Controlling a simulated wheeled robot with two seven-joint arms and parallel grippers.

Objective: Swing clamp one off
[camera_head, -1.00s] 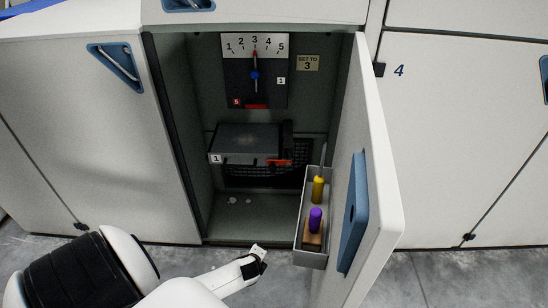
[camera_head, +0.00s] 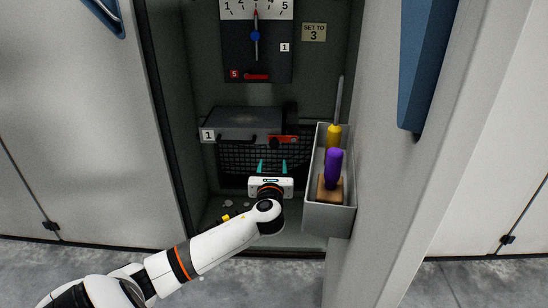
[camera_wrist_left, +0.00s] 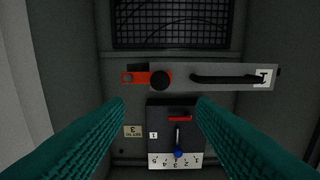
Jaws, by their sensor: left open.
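In the head view a red-orange clamp (camera_head: 284,139) lies across the right front of a grey lid (camera_head: 240,123) tagged 1, inside the open cabinet. In the left wrist view, which is upside down, the clamp (camera_wrist_left: 137,78) lies level beside a round black knob (camera_wrist_left: 161,80). My left gripper (camera_head: 272,167) is open and empty inside the cabinet, below and in front of the clamp, apart from it. Its teal fingers also frame the wrist view (camera_wrist_left: 161,103), spread wide. My right gripper is not in view.
The dial panel (camera_head: 270,62) with a blue-knobbed pointer and red bar is above the lid. A grey bin (camera_head: 329,222) with a yellow-handled tool (camera_head: 334,136) and purple-handled brush (camera_head: 333,168) hangs on the open door (camera_head: 385,190), close right of my gripper. A dark mesh (camera_head: 235,158) is behind.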

